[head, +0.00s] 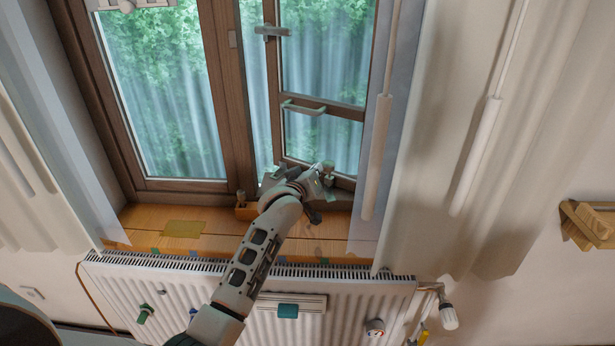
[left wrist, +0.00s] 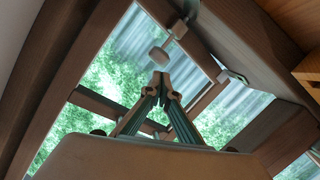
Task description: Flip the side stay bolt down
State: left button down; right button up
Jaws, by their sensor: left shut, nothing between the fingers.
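The brown-framed window sash (head: 322,104) stands at the right of the window, with a gap between it and the centre post. My left gripper (head: 318,170) is at the sash's lower edge, shut and empty. A small metal fitting (head: 328,178) shows beside its fingertips. In the left wrist view my left gripper (left wrist: 161,82) has its fingertips together. A grey knob (left wrist: 158,57) on a short fitting is just beyond them, apparently apart. I cannot tell for sure which fitting is the side stay bolt. My right gripper is out of view.
The wooden sill (head: 150,218) has free room at left. A white radiator (head: 180,300) stands below. Curtains (head: 480,130) hang at right.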

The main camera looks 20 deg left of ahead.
pick_arm(q)
jog(key=v, duration=0.8)
jog(key=shift+s+r, duration=0.2)
jog(key=shift+s, duration=0.1)
jog(key=s+a+f+m+g+y, duration=0.1)
jog(key=s+a+f+m+g, duration=0.15)
jog(key=s+f, duration=0.55)
jog(key=s+a+f+m+g+y, duration=0.2)
jog(key=s+a+f+m, duration=0.25)
jog(key=s, duration=0.65)
jog(key=s+a+f+m+g+y, duration=0.1)
jog(key=s+a+f+m+g, duration=0.15)
jog(key=s, duration=0.65)
jog(key=s+a+f+m+g+y, duration=0.1)
jog(key=s+a+m, duration=0.2)
jog(key=s, duration=0.6)
jog(key=w+d+f+n+t+h, duration=0.1)
jog(key=d+f+h, duration=0.6)
jog(key=d+f, duration=0.7)
jog(key=shift+w+d+n+t+h, duration=0.35)
jog(key=shift+d+n+t, duration=0.4)
jog(key=shift+d+t, duration=0.35)
